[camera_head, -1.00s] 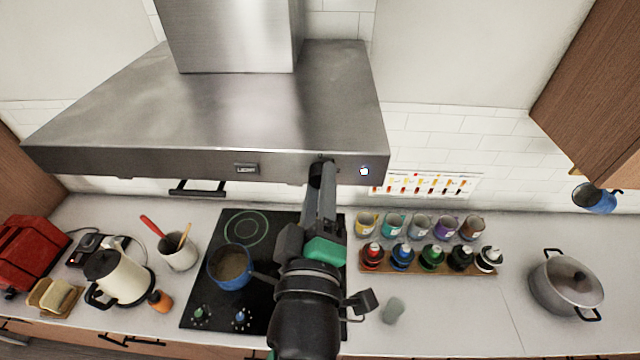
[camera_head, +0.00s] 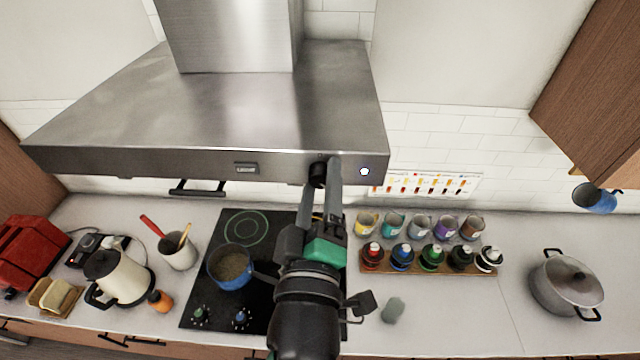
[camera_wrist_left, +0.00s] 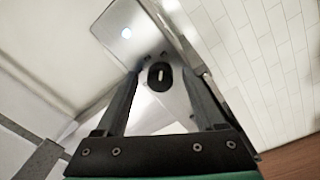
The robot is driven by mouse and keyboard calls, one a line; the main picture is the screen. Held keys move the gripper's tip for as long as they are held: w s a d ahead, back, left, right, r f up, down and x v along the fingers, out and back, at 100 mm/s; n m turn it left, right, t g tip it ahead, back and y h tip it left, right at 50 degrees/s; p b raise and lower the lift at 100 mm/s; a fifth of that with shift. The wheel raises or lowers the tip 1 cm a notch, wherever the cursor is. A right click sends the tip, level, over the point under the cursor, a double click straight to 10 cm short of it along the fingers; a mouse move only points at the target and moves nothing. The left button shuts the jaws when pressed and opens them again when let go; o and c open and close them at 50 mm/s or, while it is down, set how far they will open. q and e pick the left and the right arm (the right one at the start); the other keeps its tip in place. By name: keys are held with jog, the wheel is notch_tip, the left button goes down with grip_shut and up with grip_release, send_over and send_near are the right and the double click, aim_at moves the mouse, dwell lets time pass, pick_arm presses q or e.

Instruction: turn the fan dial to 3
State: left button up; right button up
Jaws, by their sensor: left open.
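The fan dial (camera_head: 317,174) is a small round black knob on the front edge of the steel range hood (camera_head: 205,165). My left gripper (camera_head: 322,175) reaches up to it from below, open, one finger on each side of the dial in the head view. In the left wrist view the dial (camera_wrist_left: 159,77) sits between the spread fingers, with visible gaps on both sides. A short white mark on its face runs nearly upright in that picture. The numbers around it are too small to read. My right gripper is not in view.
A lit round button (camera_head: 364,171) is right of the dial, and a small label plate (camera_head: 246,168) is left. Below are the black cooktop (camera_head: 205,290) with a blue saucepan (camera_head: 230,266), and a rack of bottles (camera_head: 430,268). A grey pot (camera_head: 566,283) stands right.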

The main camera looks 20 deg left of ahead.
pick_arm(q)
jog(key=b+v, duration=0.1)
jog(key=v, duration=1)
jog(key=shift+s, duration=0.25)
